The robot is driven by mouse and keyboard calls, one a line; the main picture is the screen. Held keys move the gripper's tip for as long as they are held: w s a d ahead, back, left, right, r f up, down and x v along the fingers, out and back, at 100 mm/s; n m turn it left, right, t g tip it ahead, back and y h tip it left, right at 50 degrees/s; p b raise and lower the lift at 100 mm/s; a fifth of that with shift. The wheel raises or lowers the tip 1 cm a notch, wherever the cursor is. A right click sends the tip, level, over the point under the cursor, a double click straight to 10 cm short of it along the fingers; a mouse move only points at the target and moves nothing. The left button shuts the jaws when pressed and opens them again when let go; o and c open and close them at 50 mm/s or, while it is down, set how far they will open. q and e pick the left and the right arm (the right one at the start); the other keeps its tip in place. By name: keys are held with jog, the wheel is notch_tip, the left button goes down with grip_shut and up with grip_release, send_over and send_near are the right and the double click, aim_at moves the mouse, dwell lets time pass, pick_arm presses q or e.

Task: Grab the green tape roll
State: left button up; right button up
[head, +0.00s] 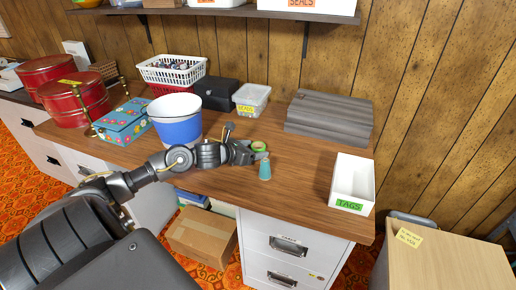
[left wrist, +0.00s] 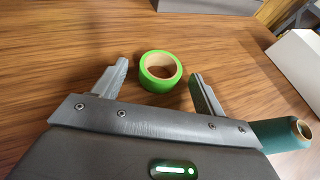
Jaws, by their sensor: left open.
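The green tape roll (head: 259,146) lies flat on the brown wooden desk (head: 300,165), partly hidden behind my gripper in the head view. In the left wrist view the green tape roll (left wrist: 160,72) lies just beyond and between the fingertips, with its tan core showing. My left gripper (left wrist: 158,78) is open and empty, low over the desk, one finger on each side of the roll's near edge. In the head view my left gripper (head: 250,152) is beside the roll. My right gripper is not in view.
A white TAGS bin (head: 352,182) stands to the right, a grey case (head: 328,117) behind. A blue and white bucket (head: 177,122) stands left, near my arm.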

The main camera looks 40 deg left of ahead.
aim_at(253, 149)
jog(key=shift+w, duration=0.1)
pick_arm(q)
jog(key=c, duration=1.1)
jog(key=shift+o, duration=0.2)
jog(key=shift+r, duration=0.55)
notch_tip(253, 149, up, 2)
jog(key=shift+r, duration=0.15)
jog(key=s+a+r+p, duration=0.3)
jog(key=s+r, duration=0.6)
jog(key=s, duration=0.4)
jog(key=shift+s+a+r, duration=0.25)
jog(key=shift+a+r, duration=0.05)
jog(key=shift+a, duration=0.15)
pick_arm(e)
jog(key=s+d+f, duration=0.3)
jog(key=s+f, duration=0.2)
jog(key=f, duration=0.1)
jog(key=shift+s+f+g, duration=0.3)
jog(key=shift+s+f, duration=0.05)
